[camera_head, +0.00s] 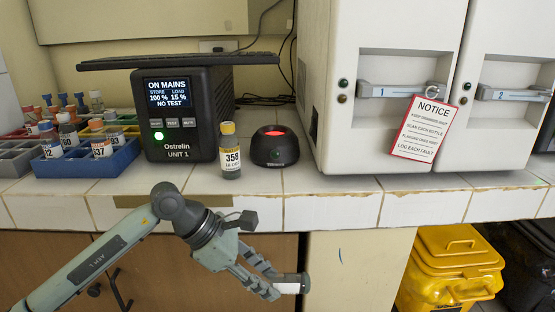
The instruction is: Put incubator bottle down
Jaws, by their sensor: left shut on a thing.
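My left gripper (274,283) reaches in from the lower left and is shut on a small bottle (291,284). The held bottle lies tilted nearly sideways, with a white label and a dark end. Its number cannot be read, and the fingers hide part of it. In the picture it shows below the counter's front edge, in front of the cabinets. Another bottle (230,158), with a yellow cap and label 358, stands upright on the tiled counter (330,205). My right gripper is out of view.
A black power unit (182,138) and a round black device with a red-lit top (275,147) flank bottle 358. Bottle racks (85,160) stand left. White incubators, one with a notice (424,128), stand right. A yellow bin (452,265) is below. The counter's front strip is clear.

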